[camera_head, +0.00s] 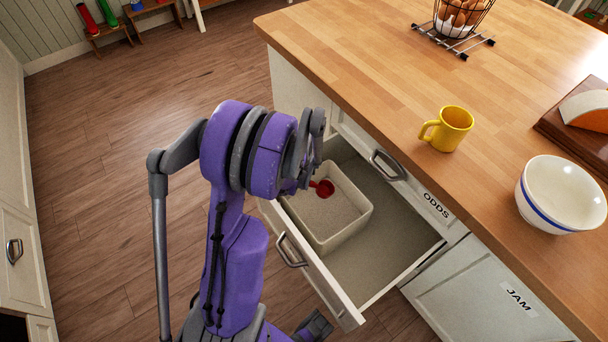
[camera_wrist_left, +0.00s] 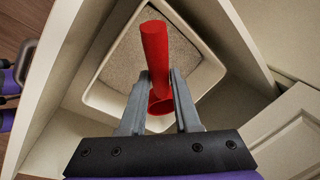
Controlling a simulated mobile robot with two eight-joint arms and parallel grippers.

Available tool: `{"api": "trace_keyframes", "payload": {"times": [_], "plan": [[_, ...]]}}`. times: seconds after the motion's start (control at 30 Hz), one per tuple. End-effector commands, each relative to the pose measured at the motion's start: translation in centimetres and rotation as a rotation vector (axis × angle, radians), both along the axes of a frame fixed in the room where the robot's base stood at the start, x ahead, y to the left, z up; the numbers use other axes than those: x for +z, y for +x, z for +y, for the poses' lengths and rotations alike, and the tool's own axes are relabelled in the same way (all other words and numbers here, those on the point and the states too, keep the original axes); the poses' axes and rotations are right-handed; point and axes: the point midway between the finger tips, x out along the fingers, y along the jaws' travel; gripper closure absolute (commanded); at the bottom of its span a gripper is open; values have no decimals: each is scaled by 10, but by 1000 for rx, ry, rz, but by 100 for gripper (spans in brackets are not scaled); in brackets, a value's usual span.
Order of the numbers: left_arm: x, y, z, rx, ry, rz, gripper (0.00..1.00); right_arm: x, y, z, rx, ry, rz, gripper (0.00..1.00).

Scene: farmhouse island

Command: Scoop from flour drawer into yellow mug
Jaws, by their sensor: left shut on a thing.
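The red scoop (camera_head: 323,188) is over the pale square bin of flour (camera_head: 353,226), which sits in the open drawer (camera_head: 388,262). My left gripper (camera_head: 303,180) is partly hidden behind its own wrist in the head view. In the left wrist view, the left gripper (camera_wrist_left: 161,82) is shut on the red scoop (camera_wrist_left: 154,48), and the bin (camera_wrist_left: 104,96) lies beyond it. I cannot tell whether the scoop touches the flour or holds any. The yellow mug (camera_head: 452,130) stands upright on the wooden counter. A dark part of mine at the bottom edge may be my right gripper (camera_head: 316,325).
A white bowl with a blue stripe (camera_head: 560,197) stands right of the mug. A wire egg basket (camera_head: 461,17) is at the back, and a dark wooden holder (camera_head: 572,140) at the right. The drawer's right side is empty. The counter left of the mug is clear.

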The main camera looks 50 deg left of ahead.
Motion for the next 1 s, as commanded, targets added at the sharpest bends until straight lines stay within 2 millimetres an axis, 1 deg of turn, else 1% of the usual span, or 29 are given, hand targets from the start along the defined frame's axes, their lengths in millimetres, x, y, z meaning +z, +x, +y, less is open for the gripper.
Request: {"api": "trace_keyframes", "payload": {"times": [0.27, 0.47, 0.77, 1.0], "plan": [[1, 0, 0, 0, 1, -1, 100, 1, 0, 0, 0, 0, -1, 50], [0, 1, -1, -4, 5, 6, 100, -4, 0, 0, 0, 0, 1, 50], [-6, 16, -16, -9, 150, 151, 100, -15, -2, 0, 0, 0, 5, 50], [-12, 26, -27, -6, 274, 274, 100, -31, -4, 0, 0, 0, 11, 50]]}}
